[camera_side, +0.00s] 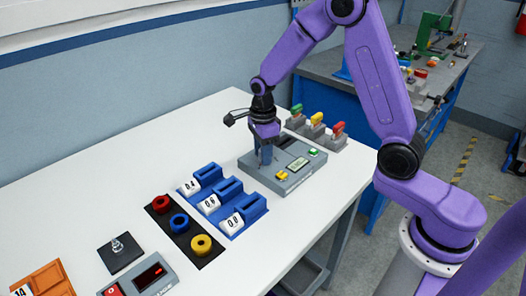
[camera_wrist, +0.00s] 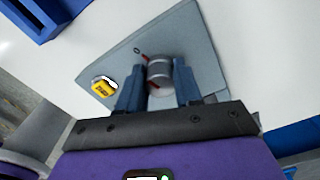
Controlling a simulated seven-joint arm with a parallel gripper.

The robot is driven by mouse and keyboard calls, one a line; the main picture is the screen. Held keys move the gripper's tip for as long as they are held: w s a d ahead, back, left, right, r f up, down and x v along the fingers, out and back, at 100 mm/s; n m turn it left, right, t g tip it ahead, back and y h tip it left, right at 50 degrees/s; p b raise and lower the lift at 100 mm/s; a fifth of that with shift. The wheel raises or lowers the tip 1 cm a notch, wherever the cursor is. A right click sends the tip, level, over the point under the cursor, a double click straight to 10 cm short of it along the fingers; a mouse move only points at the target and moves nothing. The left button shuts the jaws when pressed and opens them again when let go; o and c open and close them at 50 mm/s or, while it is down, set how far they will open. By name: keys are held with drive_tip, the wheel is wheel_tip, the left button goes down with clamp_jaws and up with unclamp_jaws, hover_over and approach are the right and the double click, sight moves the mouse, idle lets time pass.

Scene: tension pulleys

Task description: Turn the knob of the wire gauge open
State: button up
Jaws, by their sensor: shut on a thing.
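The wire gauge is a flat grey box (camera_side: 255,177) near the table's right end in the side view. It has a light display (camera_side: 298,164), a green button (camera_side: 313,152) and a yellow button (camera_side: 281,175). My gripper (camera_side: 265,157) points down over its left part. In the wrist view the knob is a short grey cylinder (camera_wrist: 159,70) on the grey plate (camera_wrist: 200,50), with a red mark beside it. The blue fingers of my gripper (camera_wrist: 159,88) stand on either side of the knob and are shut on it. The fingers hide the knob in the side view.
A blue holder (camera_side: 240,223) with white number tags stands left of the gauge. Grey blocks with green, yellow and red handles (camera_side: 317,125) stand behind the gauge. The white table is clear at the back left.

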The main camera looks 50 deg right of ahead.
drive_tip(key=n, duration=0.3)
drive_tip(key=shift+n, duration=0.3)
drive_tip(key=n, duration=0.3)
drive_tip(key=shift+n, duration=0.4)
drive_tip(key=n, duration=0.7)
drive_tip(key=shift+s+r, duration=0.1)
drive_tip(key=n, duration=0.3)
drive_tip(key=shift+n, duration=0.4)
drive_tip(key=n, duration=0.3)
drive_tip(key=shift+n, duration=0.3)
drive_tip(key=n, duration=0.4)
drive_tip(key=shift+d, duration=0.1)
drive_tip(key=shift+n, duration=1.8)
drive_tip(key=o, duration=1)
